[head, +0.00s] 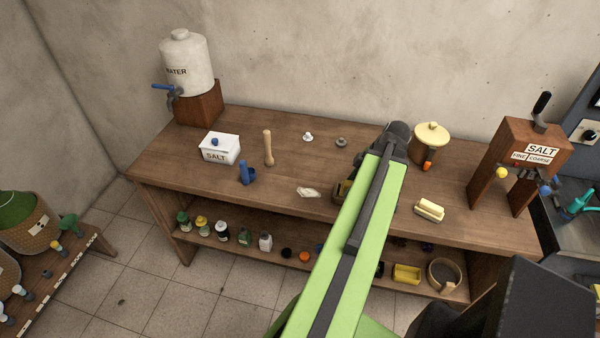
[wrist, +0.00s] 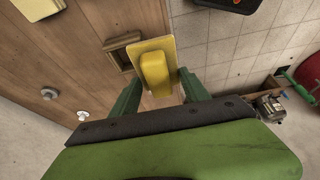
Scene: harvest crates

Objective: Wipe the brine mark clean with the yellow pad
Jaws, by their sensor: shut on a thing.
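The yellow pad (wrist: 140,50), a flat plate with a raised grip block, is between the two green fingers of my gripper (wrist: 160,88) in the wrist view. My gripper is shut on it, above the bench near its front edge. A whitish irregular patch (head: 309,192), seemingly the brine mark, lies on the wooden bench (head: 280,215) just left of my arm. I cannot tell whether the pad touches the bench.
A blue holder (head: 247,174), wooden pestle (head: 268,148) and white salt box (head: 220,148) stand left of the patch. A pale yellow block (head: 429,209) and lidded jar (head: 431,145) are right of my arm. The salt dispenser (head: 520,155) is farther right. Bare bench lies left of the patch.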

